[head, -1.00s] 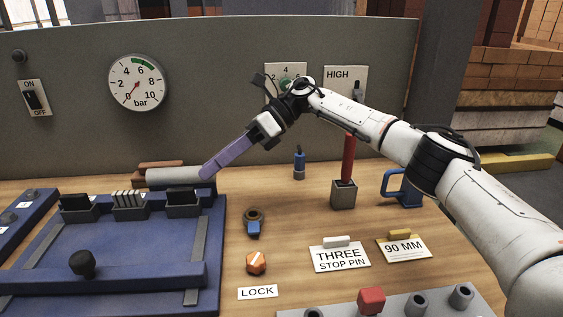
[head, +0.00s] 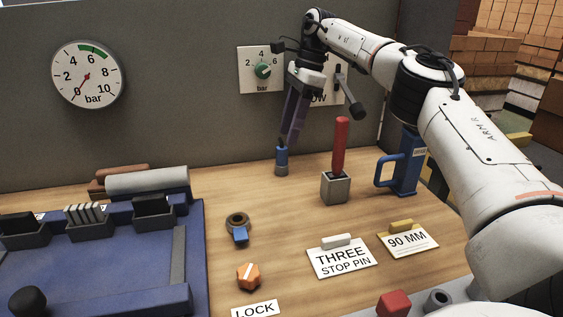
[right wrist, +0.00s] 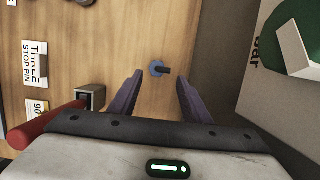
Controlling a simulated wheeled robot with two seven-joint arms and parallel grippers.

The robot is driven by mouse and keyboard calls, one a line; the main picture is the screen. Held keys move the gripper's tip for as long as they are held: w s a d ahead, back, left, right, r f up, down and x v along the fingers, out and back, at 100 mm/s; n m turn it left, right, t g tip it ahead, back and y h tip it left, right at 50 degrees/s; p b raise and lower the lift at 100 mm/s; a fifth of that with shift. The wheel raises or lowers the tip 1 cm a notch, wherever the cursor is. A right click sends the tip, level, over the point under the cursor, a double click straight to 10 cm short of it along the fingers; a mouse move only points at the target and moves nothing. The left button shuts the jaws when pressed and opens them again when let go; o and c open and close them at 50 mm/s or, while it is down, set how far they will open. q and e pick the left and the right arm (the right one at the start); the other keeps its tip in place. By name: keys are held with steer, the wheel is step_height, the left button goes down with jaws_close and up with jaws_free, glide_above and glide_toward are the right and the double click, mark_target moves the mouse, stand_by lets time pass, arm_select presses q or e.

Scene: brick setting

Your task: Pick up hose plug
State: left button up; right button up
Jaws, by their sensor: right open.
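The likely hose plug is a small upright blue cylinder with a grey lower part (head: 282,161), standing on the wooden table near the back panel. It also shows in the right wrist view as a blue disc with a dark stem (right wrist: 157,69). My right gripper (head: 289,142) points down, its purple fingers just above the plug. In the right wrist view its fingers (right wrist: 159,77) are apart, with the plug in line with the gap beyond the tips. Nothing is held. My left gripper is not in view.
A red lever on a grey block (head: 335,187) stands right of the plug, with a blue handled object (head: 408,165) beyond. A ring with a blue tab (head: 238,228) and an orange knob (head: 248,276) lie in front. The panel (head: 185,100) rises close behind.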

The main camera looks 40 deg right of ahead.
mark_target(283, 147)
steer(key=x, duration=0.1)
steer(key=b+x, duration=0.1)
steer(key=x, duration=0.2)
steer(key=shift+s+a+f+b, duration=0.2)
steer(key=shift+a+b, duration=0.15)
steer(key=shift+w+a+f, duration=0.1)
steer(key=shift+f, duration=0.25)
jaws_close()
steer(key=shift+r, duration=0.2)
